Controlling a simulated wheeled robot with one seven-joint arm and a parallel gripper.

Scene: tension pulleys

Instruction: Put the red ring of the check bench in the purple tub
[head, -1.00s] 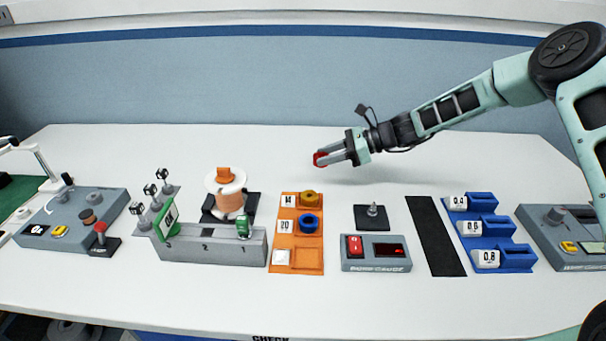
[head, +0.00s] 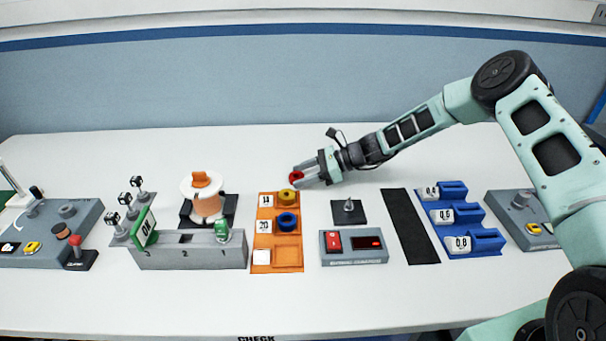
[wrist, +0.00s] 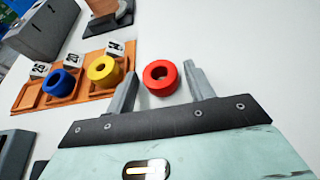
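The red ring (head: 296,176) is between the fingertips of my gripper (head: 303,174), just behind the orange tray and seemingly above the white bench top (head: 120,305). In the wrist view the red ring (wrist: 160,77) sits between the two grey fingers of my gripper (wrist: 161,80), its hole facing the camera. The bench's front edge bears the word "CHECK". No purple tub shows in either view.
An orange tray (head: 263,262) holds a yellow ring (head: 286,195) and a blue ring (head: 287,222). A gauge box (head: 353,259) and post plate (head: 349,212) stand to its right, a grey stand (head: 190,254) to its left. The back of the bench is clear.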

